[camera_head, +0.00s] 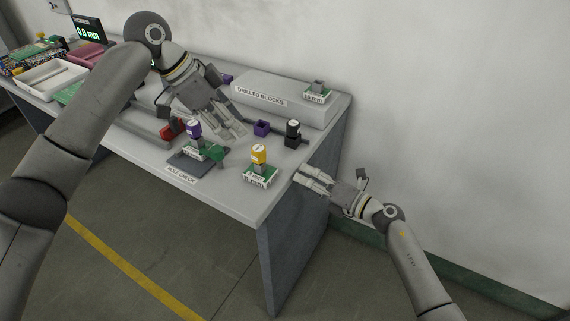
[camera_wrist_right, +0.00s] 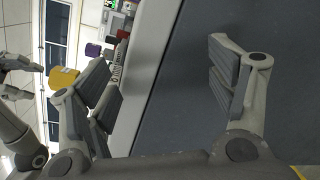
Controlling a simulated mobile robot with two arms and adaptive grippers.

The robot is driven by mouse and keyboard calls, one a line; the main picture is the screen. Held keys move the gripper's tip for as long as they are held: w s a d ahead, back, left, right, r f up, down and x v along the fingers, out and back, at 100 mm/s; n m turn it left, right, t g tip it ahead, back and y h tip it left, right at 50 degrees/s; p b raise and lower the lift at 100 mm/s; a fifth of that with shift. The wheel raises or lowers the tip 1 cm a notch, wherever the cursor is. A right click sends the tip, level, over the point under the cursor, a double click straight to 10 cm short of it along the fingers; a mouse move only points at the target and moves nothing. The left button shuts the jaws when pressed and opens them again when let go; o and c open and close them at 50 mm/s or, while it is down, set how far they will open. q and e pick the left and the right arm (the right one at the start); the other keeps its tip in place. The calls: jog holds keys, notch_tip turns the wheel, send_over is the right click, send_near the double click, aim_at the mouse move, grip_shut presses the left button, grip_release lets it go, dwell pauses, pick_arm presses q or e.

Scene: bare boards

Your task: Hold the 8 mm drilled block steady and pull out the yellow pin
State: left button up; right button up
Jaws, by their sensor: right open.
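The yellow pin (camera_head: 259,153) stands upright in a small block (camera_head: 259,170) with white labels, near the front right corner of the table. Its lettering is too small to read surely. The yellow pin also shows in the right wrist view (camera_wrist_right: 63,79), behind a finger. My right gripper (camera_head: 301,175) is open and empty, just off the table's right edge, to the right of the block and apart from it. My left gripper (camera_head: 236,132) is above the table, behind and left of the pin. Its fingers look apart with nothing between them, also in the right wrist view (camera_wrist_right: 22,80).
A purple-topped pin (camera_head: 194,129) stands in a block on the dark check plate (camera_head: 185,167), left of the yellow pin. A black-topped pin (camera_head: 293,128) and a purple socket (camera_head: 262,128) stand behind. The drilled-blocks shelf (camera_head: 275,108) is at the back. The table front (camera_head: 235,208) is clear.

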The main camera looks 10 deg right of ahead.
jog(key=s+a+r+n+g, duration=0.1)
jog(key=a+r+n+g, duration=0.2)
jog(key=r+n, duration=0.75)
jog(key=n+g+h, duration=0.1)
jog(key=n, duration=0.2)
send_near(251, 166)
jog(key=x, duration=0.6)
jog(key=r+x, duration=0.1)
jog(key=x, duration=0.2)
jog(key=shift+w+a, duration=0.25)
jog(key=shift+a, duration=0.15)
jog(key=shift+c, duration=0.3)
jog(key=c, duration=1.1)
jog(key=o, duration=1)
jog(key=shift+c, duration=0.2)
jog(key=c, duration=1.4)
